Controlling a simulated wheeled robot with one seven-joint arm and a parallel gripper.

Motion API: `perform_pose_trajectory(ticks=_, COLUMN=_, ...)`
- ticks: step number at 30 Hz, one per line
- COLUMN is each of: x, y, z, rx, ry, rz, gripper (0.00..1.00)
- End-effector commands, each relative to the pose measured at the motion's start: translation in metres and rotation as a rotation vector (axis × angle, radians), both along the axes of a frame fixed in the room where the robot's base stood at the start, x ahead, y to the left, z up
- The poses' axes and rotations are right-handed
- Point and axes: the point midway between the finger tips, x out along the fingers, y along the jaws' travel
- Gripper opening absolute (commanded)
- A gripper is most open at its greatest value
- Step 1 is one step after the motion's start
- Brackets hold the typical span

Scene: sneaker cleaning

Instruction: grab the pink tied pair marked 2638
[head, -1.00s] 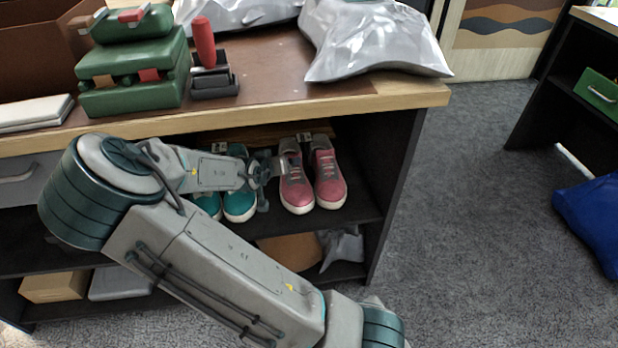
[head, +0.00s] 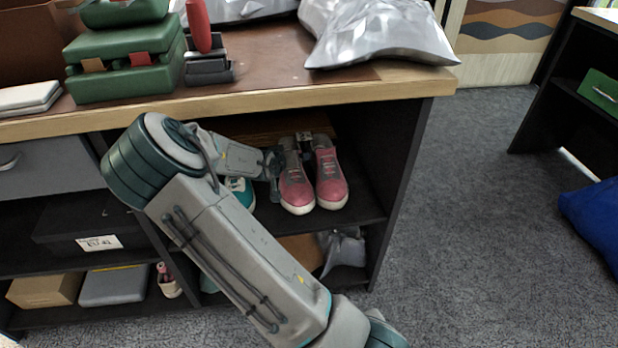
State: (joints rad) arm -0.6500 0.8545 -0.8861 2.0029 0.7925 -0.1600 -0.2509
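The pink pair of sneakers (head: 314,183) stands side by side on the upper shelf under the workbench, toes facing me. A small tag (head: 304,141) sits between the shoes near the top, too small to read. My gripper (head: 277,172) is inside the shelf opening at the left side of the left pink shoe, seen nearly edge-on. I cannot tell whether it touches the shoe or how far apart its fingers are. A teal sneaker (head: 241,191) stands left of the pink pair, largely hidden behind my arm.
The bench top edge (head: 290,95) runs above the shelf and the dark side panel (head: 402,185) closes it on the right. Grey bags (head: 375,35) and green cases (head: 125,75) lie on top. A dark labelled box (head: 85,236) stands at left. The right floor is largely open.

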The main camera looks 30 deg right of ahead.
Motion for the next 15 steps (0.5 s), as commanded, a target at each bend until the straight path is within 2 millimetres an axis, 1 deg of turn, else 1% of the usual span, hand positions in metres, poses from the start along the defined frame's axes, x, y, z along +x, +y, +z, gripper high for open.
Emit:
perform_pose_trajectory(ticks=5, x=0.0002, y=0.0001, z=0.0005, rx=-0.001, ry=0.001, rz=0.001, gripper=0.89)
perform_pose_trajectory(ticks=8, x=0.0001, y=0.0002, z=0.0006, rx=0.0, ry=0.0, rz=0.0, gripper=0.64)
perform_pose_trajectory(ticks=9, x=0.0001, y=0.0002, z=0.0006, rx=0.0, ry=0.0, rz=0.0, gripper=0.53)
perform_pose_trajectory(ticks=11, x=0.0, y=0.0003, z=0.0006, rx=0.0, ry=0.0, rz=0.0, gripper=0.36)
perform_pose_trajectory(ticks=12, x=0.0001, y=0.0004, z=0.0005, rx=0.0, ry=0.0, rz=0.001, gripper=0.25)
perform_pose_trajectory(ticks=15, x=0.0001, y=0.0006, z=0.0005, rx=0.0, ry=0.0, rz=0.001, gripper=0.0)
